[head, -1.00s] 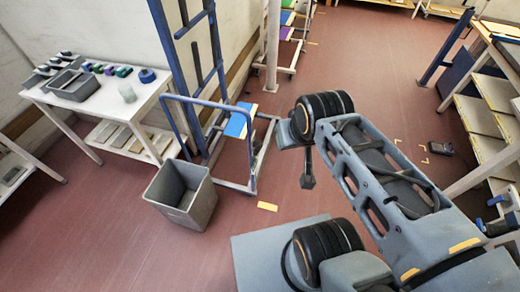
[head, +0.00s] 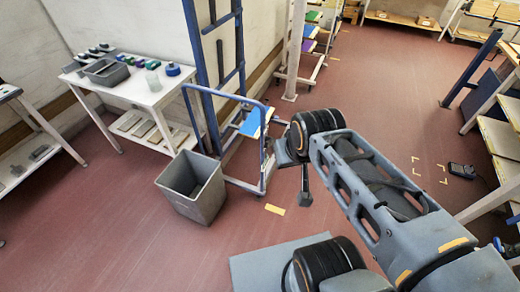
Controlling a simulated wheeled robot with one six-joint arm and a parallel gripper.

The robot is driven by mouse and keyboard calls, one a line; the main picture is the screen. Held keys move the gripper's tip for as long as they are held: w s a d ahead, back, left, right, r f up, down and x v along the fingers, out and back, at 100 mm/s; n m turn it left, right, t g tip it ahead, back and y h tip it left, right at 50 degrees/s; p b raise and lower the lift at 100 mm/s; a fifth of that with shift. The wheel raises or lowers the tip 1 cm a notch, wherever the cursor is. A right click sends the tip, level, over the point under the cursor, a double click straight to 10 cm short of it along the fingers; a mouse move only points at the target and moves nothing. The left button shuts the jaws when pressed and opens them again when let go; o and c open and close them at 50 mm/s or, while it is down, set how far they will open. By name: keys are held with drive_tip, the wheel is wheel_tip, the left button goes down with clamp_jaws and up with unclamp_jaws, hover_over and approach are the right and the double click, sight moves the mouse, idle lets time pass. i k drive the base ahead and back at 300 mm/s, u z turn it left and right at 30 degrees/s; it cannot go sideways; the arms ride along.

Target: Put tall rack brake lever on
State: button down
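A tall rack with blue uprights (head: 206,80) stands left of centre against the wall. A wheeled frame with a blue push bar (head: 222,93) and a blue-and-yellow board (head: 252,122) stands at its foot. Which of these is the tall rack with the brake is unclear. A white upright with coloured shelves (head: 308,30) stands farther back. I cannot make out a brake lever on any of them. My arm reaches in from the lower right. My gripper (head: 305,199) appears as a small dark end pointing down, in front of the wheeled frame and apart from it. Its fingers are too small to read.
A grey open bin (head: 207,203) stands on the floor before the wheeled frame. A white table (head: 145,92) with trays and small parts is at left. Shelving (head: 500,130) lines the right. A black device (head: 462,170) lies near yellow floor marks. The middle aisle is clear.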

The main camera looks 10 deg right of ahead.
sight(267, 142)
drive_tip(key=u, duration=0.4)
drive_tip(key=k, duration=0.95)
drive_tip(key=z, duration=0.55)
drive_tip(key=i, duration=1.35)
drive_tip(key=u, duration=0.7)
drive_tip(key=i, duration=0.35)
drive_tip(key=u, duration=0.25)
